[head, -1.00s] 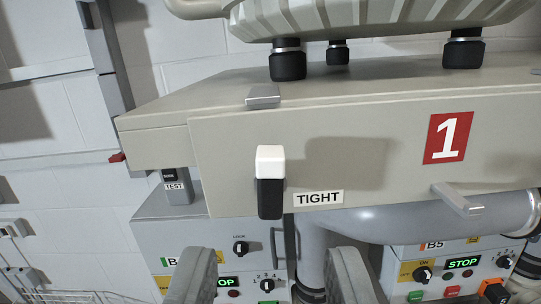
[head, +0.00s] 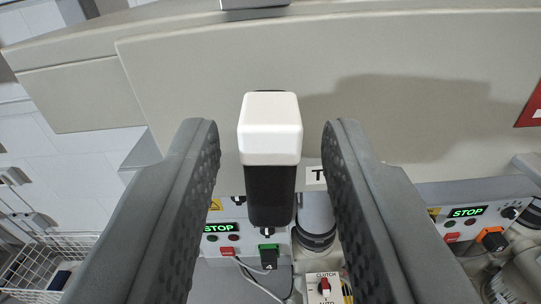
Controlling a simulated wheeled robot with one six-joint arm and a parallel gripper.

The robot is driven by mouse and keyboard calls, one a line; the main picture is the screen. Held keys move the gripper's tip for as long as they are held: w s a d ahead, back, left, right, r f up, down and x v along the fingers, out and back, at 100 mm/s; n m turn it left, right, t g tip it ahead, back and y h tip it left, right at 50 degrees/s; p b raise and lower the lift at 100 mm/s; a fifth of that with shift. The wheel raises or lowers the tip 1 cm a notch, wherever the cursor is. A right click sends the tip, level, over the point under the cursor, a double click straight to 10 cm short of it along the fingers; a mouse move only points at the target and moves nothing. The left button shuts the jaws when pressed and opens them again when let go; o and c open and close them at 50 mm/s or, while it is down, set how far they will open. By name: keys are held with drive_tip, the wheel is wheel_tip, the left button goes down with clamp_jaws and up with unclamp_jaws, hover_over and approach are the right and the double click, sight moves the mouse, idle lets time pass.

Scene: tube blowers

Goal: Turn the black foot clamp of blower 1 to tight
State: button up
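The foot clamp (head: 270,190) is a black lever with a white block end, on the front face of the beige blower base (head: 420,70). It hangs straight down, white part on top. My gripper (head: 271,140) is open, its two grey fingers standing left and right of the clamp with a gap on each side. The TIGHT label (head: 316,175) is to the right of the clamp and mostly hidden by my right finger. The red plate of blower 1 (head: 530,105) shows only in part at the right edge.
Below are control panels with lit STOP displays (head: 225,228), a grey pipe (head: 317,222) and a CLUTCH switch box (head: 324,287). A wire basket (head: 40,262) is at the lower left.

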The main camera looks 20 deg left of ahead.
clamp_jaws()
drive_tip(key=shift+m, duration=0.4)
drive_tip(key=m, duration=0.3)
drive_tip(key=shift+d+f+m, duration=0.1)
drive_tip(key=shift+d+m, duration=0.15)
drive_tip(key=shift+m, duration=0.15)
drive_tip(key=shift+w+d+f+m, duration=0.1)
drive_tip(key=shift+f+m, duration=0.1)
drive_tip(key=shift+m, duration=1.85)
drive_tip(key=shift+d+f+m, duration=0.1)
drive_tip(key=shift+f+m, duration=0.05)
drive_tip(key=shift+m, duration=1.95)
drive_tip(key=shift+w+d+f+m, duration=0.1)
drive_tip(key=shift+f+m, duration=0.1)
drive_tip(key=shift+m, duration=1.85)
